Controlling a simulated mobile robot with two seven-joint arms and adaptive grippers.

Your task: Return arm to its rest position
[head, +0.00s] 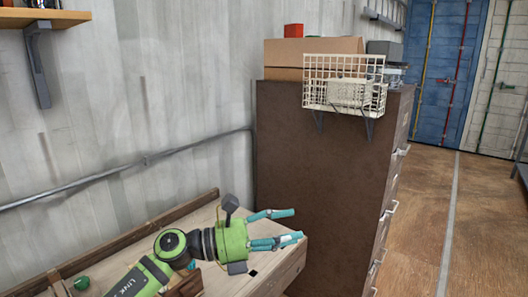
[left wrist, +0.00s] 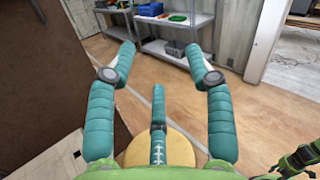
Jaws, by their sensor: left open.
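My left gripper (head: 294,224) is green with teal fingers, at the bottom centre of the head view. Its fingers are spread and point right, over the right end of the wooden workbench (head: 285,265) and in front of the brown cabinet. In the left wrist view the left gripper (left wrist: 160,50) shows two long teal fingers wide apart and a third between them, with nothing held. My left arm comes in from the bottom left, low over the bench. My right gripper is not seen; a green and black arm part shows at the lower right of the left wrist view.
The tall brown cabinet (head: 315,175) has a wire basket (head: 343,84) on its side and a cardboard box (head: 285,52) on top. A wall shelf (head: 60,17) is at upper left. A round yellow top (left wrist: 145,150) lies below the fingers. Open wooden floor (head: 480,215) is at right.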

